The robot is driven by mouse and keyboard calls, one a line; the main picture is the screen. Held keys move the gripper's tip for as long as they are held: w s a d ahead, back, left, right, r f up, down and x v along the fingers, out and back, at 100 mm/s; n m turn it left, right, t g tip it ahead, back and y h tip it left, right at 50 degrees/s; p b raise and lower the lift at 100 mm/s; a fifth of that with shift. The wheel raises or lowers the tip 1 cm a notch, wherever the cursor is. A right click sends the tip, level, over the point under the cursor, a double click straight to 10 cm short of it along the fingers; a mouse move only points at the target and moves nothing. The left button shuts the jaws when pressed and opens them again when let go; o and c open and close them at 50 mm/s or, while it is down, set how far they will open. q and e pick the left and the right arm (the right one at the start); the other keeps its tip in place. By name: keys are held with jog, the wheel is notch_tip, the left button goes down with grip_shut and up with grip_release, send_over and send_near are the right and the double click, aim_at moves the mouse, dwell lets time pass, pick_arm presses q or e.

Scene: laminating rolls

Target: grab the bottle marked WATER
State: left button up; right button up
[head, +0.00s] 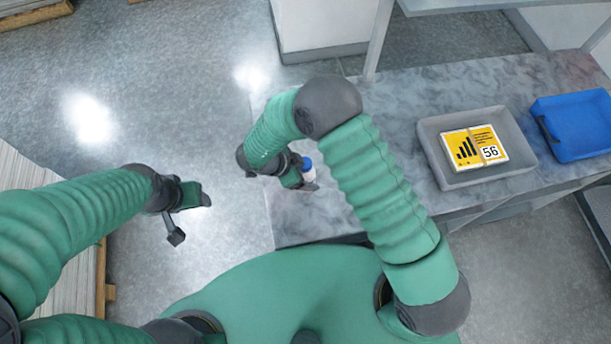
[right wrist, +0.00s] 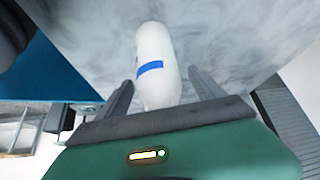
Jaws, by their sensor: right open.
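A white bottle with a blue band (right wrist: 155,55) shows in the right wrist view, lying between and beyond the two fingers of my right gripper (right wrist: 160,84). No WATER lettering can be read on it. In the head view, the bottle (head: 308,173) shows as a small white shape with a blue top at the near left end of the grey table. My right gripper (head: 303,183) is open around or just beside it; contact cannot be told. My left gripper (head: 192,219) is open and empty, left of the table.
The marbled grey table (head: 400,92) runs to the right. On it stand a grey tray (head: 432,150) holding a yellow box marked 56 (head: 474,148) and a blue tray (head: 577,125). A stack of pale sheets (head: 72,275) is at the left. Floor between is clear.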

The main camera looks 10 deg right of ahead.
jog(key=shift+w+a, duration=0.1)
jog(key=shift+a, duration=0.2)
jog(key=shift+c, duration=0.4)
jog(key=shift+a+f, duration=0.1)
jog(key=shift+c, duration=1.2)
jog(key=shift+d, duration=0.5)
jog(key=c, duration=1.2)
grip_shut()
jog(key=shift+a, duration=0.15)
jog(key=shift+a, duration=0.15)
